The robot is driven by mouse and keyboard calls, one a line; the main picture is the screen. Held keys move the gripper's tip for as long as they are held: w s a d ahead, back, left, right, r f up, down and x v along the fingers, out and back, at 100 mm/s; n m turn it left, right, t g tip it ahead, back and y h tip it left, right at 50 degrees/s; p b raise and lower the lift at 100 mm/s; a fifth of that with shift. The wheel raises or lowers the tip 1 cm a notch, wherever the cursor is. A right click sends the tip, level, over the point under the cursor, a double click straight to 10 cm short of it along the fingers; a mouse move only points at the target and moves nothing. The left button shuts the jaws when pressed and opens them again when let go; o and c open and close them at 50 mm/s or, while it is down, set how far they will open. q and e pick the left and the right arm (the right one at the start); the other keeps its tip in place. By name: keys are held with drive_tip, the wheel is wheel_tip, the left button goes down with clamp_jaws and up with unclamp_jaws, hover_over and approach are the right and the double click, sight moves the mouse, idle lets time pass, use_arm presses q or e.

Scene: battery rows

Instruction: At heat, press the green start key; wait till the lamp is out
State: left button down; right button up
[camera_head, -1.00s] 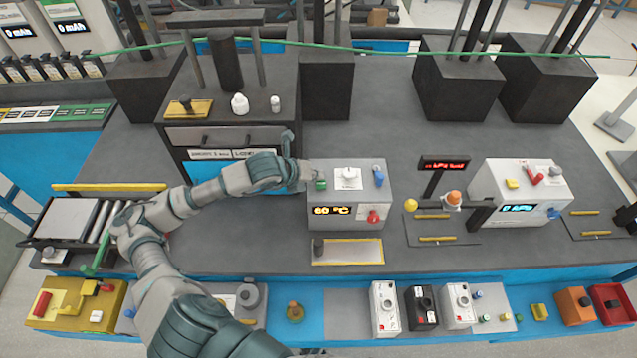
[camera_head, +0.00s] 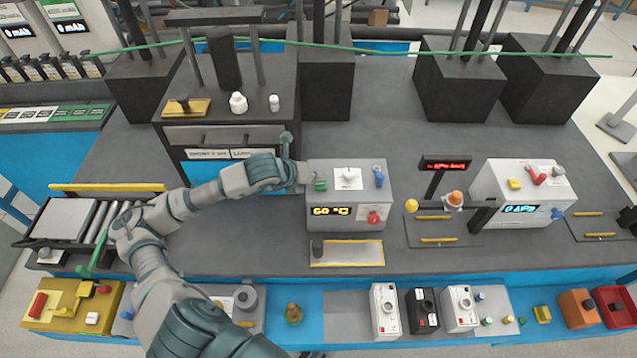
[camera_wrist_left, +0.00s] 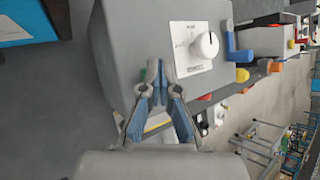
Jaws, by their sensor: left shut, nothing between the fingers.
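The grey heat box (camera_head: 330,212) stands mid-bench with a yellow "60 °C" display (camera_head: 331,211) on its front. Its green key (camera_head: 320,185) is at the left of its top, beside a white dial (camera_head: 347,174). My left gripper (camera_head: 307,176) is at the box's left top edge, close beside the green key. In the left wrist view the fingers (camera_wrist_left: 160,90) are shut and empty, with their tips at the box face. They hide most of the green key, so I cannot tell whether it is pressed. I cannot pick out a lit lamp on the box. My right gripper is out of view.
A blue lever (camera_head: 378,177) and a red knob (camera_head: 373,218) are also on the heat box. A dark cabinet (camera_head: 230,136) stands behind my left forearm. A white box with a blue display (camera_head: 519,209) stands to the right. A yellow-edged tray (camera_head: 347,253) lies in front.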

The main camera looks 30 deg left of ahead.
use_arm(q)
drive_tip(key=shift+d, duration=0.2)
drive_tip(key=shift+d+f, duration=0.1)
drive_tip(key=shift+d, duration=0.15)
drive_tip(key=shift+f+b, duration=0.1)
drive_tip(key=shift+b, duration=0.2)
drive_tip(key=shift+a, duration=0.3)
drive_tip(key=shift+d+r+p, duration=0.45)
drive_tip(key=shift+d+r, duration=0.1)
drive_tip(key=shift+r, duration=0.35)
